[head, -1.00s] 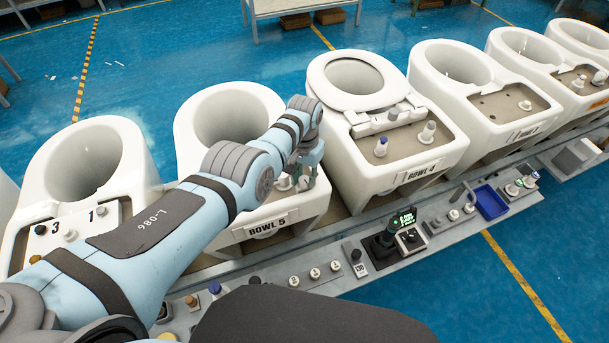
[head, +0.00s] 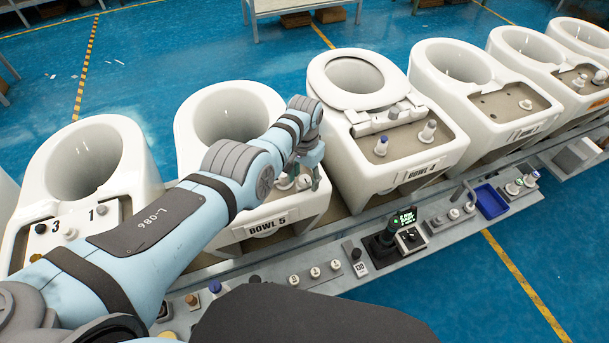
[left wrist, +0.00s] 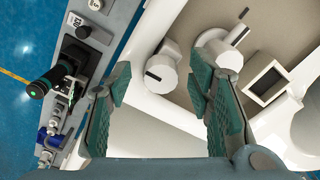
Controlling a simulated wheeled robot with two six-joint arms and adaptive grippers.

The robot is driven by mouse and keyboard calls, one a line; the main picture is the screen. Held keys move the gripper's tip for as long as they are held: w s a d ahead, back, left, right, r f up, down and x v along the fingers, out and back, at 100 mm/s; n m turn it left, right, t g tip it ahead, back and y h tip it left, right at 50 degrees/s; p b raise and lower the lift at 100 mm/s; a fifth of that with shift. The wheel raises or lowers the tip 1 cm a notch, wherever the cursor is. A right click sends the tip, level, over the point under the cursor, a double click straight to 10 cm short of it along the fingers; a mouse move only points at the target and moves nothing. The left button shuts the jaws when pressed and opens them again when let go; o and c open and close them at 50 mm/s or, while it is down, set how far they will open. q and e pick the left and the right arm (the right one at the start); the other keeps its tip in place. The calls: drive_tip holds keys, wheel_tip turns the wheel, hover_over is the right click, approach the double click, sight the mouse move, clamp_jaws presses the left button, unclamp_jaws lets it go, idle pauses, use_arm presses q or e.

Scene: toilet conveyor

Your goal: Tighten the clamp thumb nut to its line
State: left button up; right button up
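Bowl 5 (head: 262,222) is a white toilet bowl with small white fittings (head: 284,184) on its rear deck. My left gripper (head: 312,176) is over the right side of that deck. In the left wrist view its two green-padded fingers (left wrist: 160,78) are spread apart, with nothing held. A white round knob with a black line (left wrist: 162,62), which looks like the thumb nut, shows between and beyond the fingertips, with gaps on both sides. Right of it is a white round fitting with a bar and a dark mark (left wrist: 225,50). My right gripper is not in view.
A white square block with a dark face (left wrist: 267,82) is close right of the fingers. Bowl 4 (head: 440,155) stands to the right in the head view.

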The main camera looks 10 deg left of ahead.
sight(304, 179)
use_arm(q)
drive_tip(key=shift+w+r, duration=0.1)
drive_tip(key=shift+r, duration=0.1)
drive_tip(key=shift+w+r, duration=0.1)
drive_tip(key=shift+r, duration=0.2)
wheel_tip(304, 179, up, 11)
idle(0.4)
